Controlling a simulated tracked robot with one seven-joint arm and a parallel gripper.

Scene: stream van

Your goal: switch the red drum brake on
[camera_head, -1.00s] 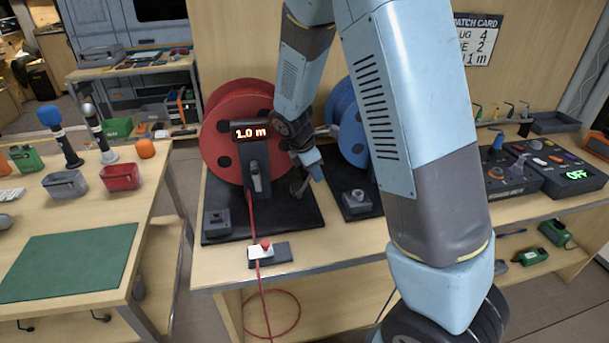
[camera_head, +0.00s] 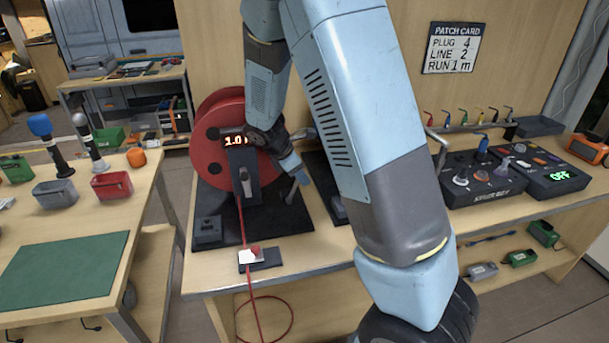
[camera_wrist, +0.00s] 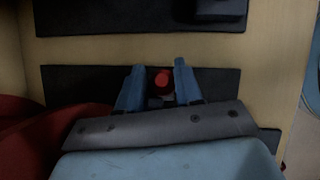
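The red drum (camera_head: 208,155) stands on a black base at the back of the middle bench, with a dark post and a lit length display (camera_head: 235,141) in front. My gripper (camera_head: 297,176) points down beside the drum's right side, near a grey lever (camera_head: 292,193) on the base. In the wrist view my gripper (camera_wrist: 157,68) has its two blue fingers apart, with a small red-topped knob (camera_wrist: 162,78) between them over a dark plate. I cannot tell whether either finger touches the knob. The red drum shows at the lower left there.
A red cable runs from the drum through a small clamp block (camera_head: 249,255) at the bench front. My arm hides the blue drum. A patch card (camera_head: 453,48) hangs behind.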

